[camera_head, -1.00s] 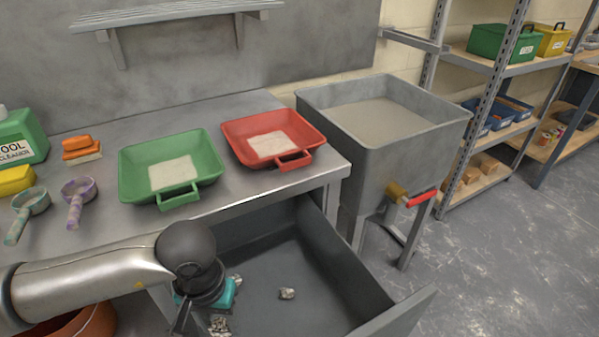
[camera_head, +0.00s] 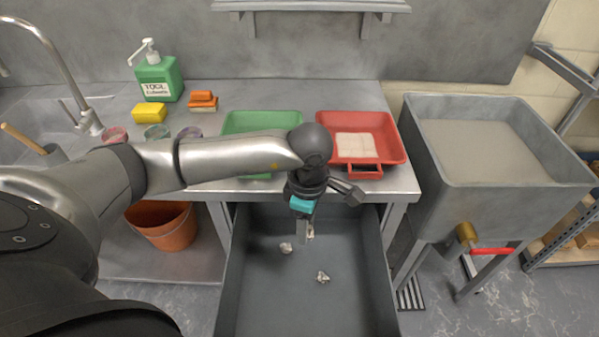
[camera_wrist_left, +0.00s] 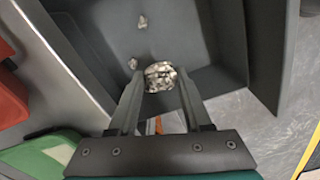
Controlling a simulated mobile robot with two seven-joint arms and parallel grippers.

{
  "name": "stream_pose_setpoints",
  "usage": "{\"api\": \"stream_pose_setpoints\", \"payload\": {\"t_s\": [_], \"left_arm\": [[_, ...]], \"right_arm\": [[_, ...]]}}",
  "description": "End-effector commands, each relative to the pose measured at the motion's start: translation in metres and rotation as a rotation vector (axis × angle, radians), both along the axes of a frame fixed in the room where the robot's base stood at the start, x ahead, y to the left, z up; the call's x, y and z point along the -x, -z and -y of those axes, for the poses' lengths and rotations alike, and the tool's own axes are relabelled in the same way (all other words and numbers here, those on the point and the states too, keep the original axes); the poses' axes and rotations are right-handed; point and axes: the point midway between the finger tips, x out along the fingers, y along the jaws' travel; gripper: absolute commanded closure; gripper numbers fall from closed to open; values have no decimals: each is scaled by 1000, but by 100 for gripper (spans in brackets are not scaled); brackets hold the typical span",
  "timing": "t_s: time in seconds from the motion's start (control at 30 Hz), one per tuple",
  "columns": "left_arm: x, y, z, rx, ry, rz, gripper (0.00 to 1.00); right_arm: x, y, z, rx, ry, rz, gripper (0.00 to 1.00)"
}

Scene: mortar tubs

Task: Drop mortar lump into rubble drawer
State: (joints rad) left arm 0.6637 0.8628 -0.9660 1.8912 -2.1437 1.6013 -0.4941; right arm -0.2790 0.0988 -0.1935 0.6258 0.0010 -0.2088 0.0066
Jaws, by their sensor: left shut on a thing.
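My left gripper (camera_head: 305,232) hangs over the open grey rubble drawer (camera_head: 374,262). It is shut on a greyish, speckled mortar lump. In the left wrist view the lump (camera_wrist_left: 160,76) sits between the fingertips (camera_wrist_left: 160,88), with the drawer's dark floor behind it. In the head view the gripper mostly hides the lump. Two smaller pale lumps lie apart on the drawer floor, one nearer the left (camera_head: 286,248) and one nearer the front (camera_head: 323,277). They also show in the wrist view. My right gripper is not in view.
A red tub (camera_head: 395,150) and a green tub (camera_head: 262,121) stand on the bench above the drawer. A grey mortar bin (camera_head: 440,215) with a red-handled tap (camera_head: 490,251) stands to the right. An orange bucket (camera_head: 165,230) sits below left.

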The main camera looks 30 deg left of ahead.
Motion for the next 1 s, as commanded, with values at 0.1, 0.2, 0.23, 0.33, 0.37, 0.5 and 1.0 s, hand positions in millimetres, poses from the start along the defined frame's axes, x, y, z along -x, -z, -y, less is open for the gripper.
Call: {"api": "stream_pose_setpoints", "payload": {"t_s": [0.1, 0.2, 0.23, 0.33, 0.37, 0.5, 1.0], "left_arm": [[-9, -22, -9, 3, -279, 2, 100], [-15, -35, -17, 6, -509, 2, 100], [-17, -39, -19, 7, -575, 2, 100], [-22, -49, -25, 9, -771, 2, 100], [-23, -52, -27, 11, -823, 1, 100], [-27, -60, -32, 13, -1004, 0, 100], [-29, -36, -35, 14, -1104, -1, 100]], "right_arm": [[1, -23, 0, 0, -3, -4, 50], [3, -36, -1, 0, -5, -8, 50], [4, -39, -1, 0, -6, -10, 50], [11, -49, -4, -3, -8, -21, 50], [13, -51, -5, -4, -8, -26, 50], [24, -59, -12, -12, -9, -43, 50], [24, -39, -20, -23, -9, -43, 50]]}}
